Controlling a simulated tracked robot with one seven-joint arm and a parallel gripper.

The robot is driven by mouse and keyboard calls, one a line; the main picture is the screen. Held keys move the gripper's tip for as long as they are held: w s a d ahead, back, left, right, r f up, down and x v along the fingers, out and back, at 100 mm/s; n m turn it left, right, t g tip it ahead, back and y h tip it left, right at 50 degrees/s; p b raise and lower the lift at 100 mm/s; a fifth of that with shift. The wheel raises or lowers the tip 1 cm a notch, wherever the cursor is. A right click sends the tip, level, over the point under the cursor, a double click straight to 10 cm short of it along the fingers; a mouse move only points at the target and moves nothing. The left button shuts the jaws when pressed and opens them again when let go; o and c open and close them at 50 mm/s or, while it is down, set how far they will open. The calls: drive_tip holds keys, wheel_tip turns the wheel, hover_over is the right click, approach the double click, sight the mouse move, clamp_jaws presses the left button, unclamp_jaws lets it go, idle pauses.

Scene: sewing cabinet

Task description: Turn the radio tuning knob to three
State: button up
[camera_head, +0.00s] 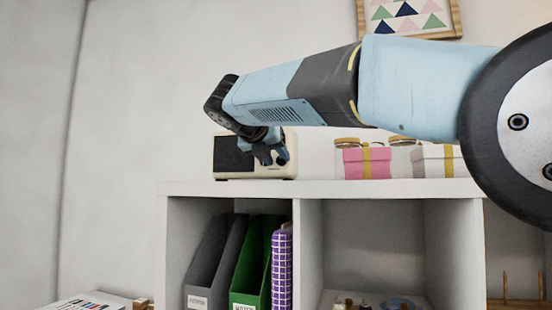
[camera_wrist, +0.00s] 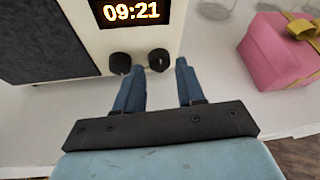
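The radio (camera_head: 236,160) is a cream box with a dark speaker front, standing on top of the white cabinet. In the wrist view the radio (camera_wrist: 90,35) shows a display reading 09:21 and two dark round knobs below it, a left knob (camera_wrist: 120,62) and a right knob (camera_wrist: 159,60). Which is the tuning knob, and its setting, I cannot tell. My gripper (camera_wrist: 158,66) is open, its blue fingers apart. The right knob lies between the fingertips in the picture; whether they touch it is unclear. In the head view my gripper (camera_head: 272,160) covers the radio's right part.
A pink gift box (camera_wrist: 280,50) with a yellow ribbon stands right of the radio. A white gift box (camera_head: 438,161) and jars (camera_head: 347,143) are beyond it. The cabinet top (camera_head: 340,188) is bare along its front edge. Folders (camera_head: 258,255) stand in the shelf below.

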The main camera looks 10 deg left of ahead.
drive_tip(key=shift+w+d+f, duration=0.15)
drive_tip(key=shift+w+f, duration=0.05)
drive_tip(key=shift+w, duration=0.3)
drive_tip(key=shift+c, duration=0.5)
clamp_jaws()
drive_tip(key=shift+m+y, duration=0.5)
drive_tip(key=shift+m, duration=0.1)
